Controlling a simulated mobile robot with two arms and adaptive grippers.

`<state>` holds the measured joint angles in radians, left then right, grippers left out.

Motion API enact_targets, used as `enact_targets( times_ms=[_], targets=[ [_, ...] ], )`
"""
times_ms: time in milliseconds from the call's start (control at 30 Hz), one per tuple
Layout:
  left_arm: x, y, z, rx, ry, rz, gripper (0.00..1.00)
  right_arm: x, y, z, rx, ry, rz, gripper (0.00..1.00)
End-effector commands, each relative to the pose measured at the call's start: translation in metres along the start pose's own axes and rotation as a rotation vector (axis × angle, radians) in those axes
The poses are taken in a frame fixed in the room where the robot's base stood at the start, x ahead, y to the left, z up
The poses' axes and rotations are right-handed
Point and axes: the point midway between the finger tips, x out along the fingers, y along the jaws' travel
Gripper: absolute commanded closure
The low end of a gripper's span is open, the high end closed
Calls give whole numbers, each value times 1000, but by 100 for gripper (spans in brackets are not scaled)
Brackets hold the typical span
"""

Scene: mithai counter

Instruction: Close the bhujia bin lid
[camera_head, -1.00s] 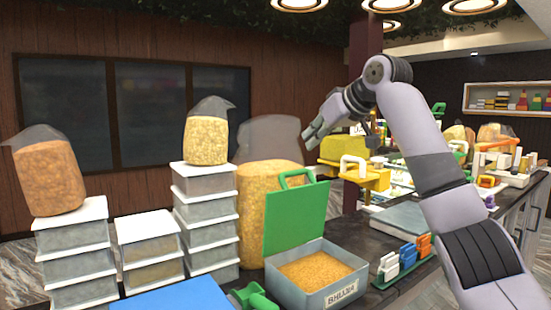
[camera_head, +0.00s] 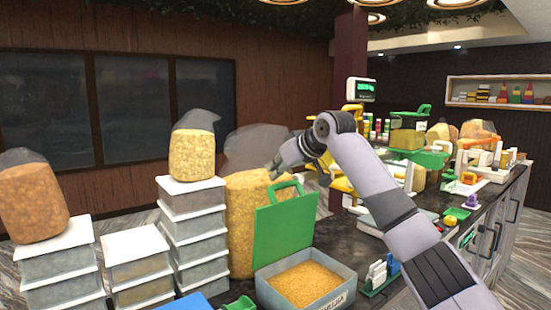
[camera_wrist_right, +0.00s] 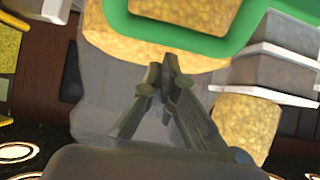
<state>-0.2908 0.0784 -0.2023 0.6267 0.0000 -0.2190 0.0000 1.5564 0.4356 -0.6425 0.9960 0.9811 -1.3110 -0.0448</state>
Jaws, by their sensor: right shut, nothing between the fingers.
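The bhujia bin (camera_head: 341,299) is a grey box on the dark counter, filled with orange-yellow bhujia (camera_head: 304,281). Its green lid (camera_head: 285,226) stands upright at the bin's back edge, open, with a loop handle on its top edge. My right gripper (camera_head: 278,168) is shut and empty, just above and behind the handle in the head view. In the right wrist view the shut fingertips (camera_wrist_right: 160,74) point towards the green handle (camera_wrist_right: 190,43), with a small gap showing in the picture; contact cannot be told. My left gripper is not in view.
Stacked clear boxes with white lids (camera_head: 192,184) stand left of the bin. A big snack bag (camera_head: 243,240) stands close behind the lid. A rack with small cards (camera_head: 378,277) is right of the bin. A scale (camera_head: 361,90) stands further back.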

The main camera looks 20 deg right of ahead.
Motion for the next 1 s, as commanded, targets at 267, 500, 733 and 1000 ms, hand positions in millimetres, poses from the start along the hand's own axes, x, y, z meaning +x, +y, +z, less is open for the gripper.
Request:
enact_targets(
  times_ms=[267,500,733,1000],
  targets=[
    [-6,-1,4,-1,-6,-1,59,-11,1,13,1,-1,1,100],
    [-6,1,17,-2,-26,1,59,-12,0,14,2,-1,1,100],
    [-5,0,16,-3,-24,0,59,-12,1,15,1,3,1,100],
    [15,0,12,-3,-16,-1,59,-15,0,21,0,87,1,100]
  ],
)
